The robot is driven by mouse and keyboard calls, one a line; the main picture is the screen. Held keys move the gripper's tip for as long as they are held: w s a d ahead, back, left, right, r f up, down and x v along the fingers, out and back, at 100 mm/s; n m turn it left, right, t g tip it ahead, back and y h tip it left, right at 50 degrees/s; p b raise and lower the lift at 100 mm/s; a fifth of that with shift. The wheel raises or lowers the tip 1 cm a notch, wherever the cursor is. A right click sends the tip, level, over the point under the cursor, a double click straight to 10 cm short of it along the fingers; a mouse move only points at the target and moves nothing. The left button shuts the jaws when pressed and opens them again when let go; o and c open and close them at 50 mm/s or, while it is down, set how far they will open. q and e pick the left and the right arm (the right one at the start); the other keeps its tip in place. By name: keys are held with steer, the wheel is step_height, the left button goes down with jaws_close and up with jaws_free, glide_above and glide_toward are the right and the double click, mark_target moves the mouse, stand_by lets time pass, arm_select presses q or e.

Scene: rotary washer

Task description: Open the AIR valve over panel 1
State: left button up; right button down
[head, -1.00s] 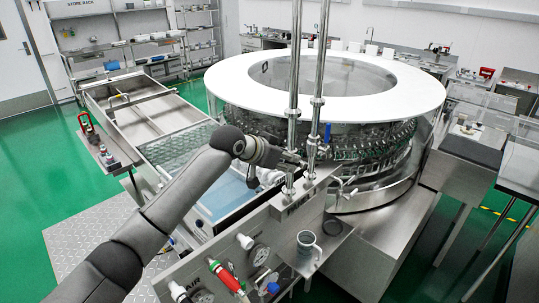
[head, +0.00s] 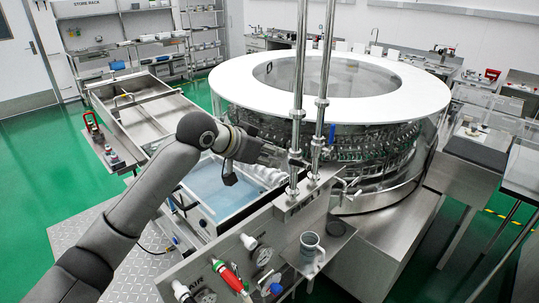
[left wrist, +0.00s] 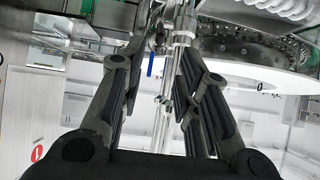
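Two upright steel pipes (head: 322,110) rise from a labelled steel block over the front panel. The right pipe carries a blue lever (head: 332,133) that hangs downward; I take it for the AIR valve, but its label is not readable. My left gripper (head: 290,157) is beside the pipes, just left of them, below the blue lever's height. In the left wrist view the gripper's fingers (left wrist: 162,45) are spread, with the pipes and the blue lever (left wrist: 151,66) showing in the gap. I see nothing gripped. My right gripper is not in view.
The front panel has gauges (head: 263,256), a red-handled valve (head: 229,276) and a blue knob (head: 276,289). A grey mug (head: 309,246) stands on a small shelf right of the panel. The round washer with its white ring (head: 410,105) is behind the pipes. A water basin (head: 215,190) lies under my arm.

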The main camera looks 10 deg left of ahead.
arm_select(q)
steer(key=shift+w+a+f, duration=0.15)
steer(key=shift+w+a, duration=0.05)
steer(key=shift+c, duration=1.1)
steer(key=w+a+t+y+b, duration=0.2)
steer(key=w+a+t+b, duration=0.1)
steer(key=w+a+t, duration=0.1)
steer(key=shift+a, duration=0.1)
jaws_close()
steer(key=s+a+r+m+t+y+b, duration=0.2)
steer(key=a+r+m+t+b, duration=0.4)
steer(key=m+t+b, duration=0.3)
steer(key=m+g+h+b, duration=0.6)
steer(key=m+h+b, duration=0.25)
steer(key=m, duration=1.85)
glide_toward(299, 164)
steer(key=w+d+f, duration=0.1)
steer(key=w+f, duration=0.3)
steer(key=f, duration=0.1)
steer(key=shift+w+d+r+h+p, duration=0.1)
steer(key=shift+w+d+r+p, duration=0.15)
steer(key=shift+r+p, duration=0.2)
steer(key=shift+w+d+r+h+p, duration=0.15)
steer(key=shift+d+r+p, duration=0.2)
steer(key=shift+r, duration=0.25)
steer(key=shift+w+d+r+h+p, duration=0.1)
steer(key=shift+w+d+r+p, duration=0.1)
steer(key=shift+r+p, duration=0.25)
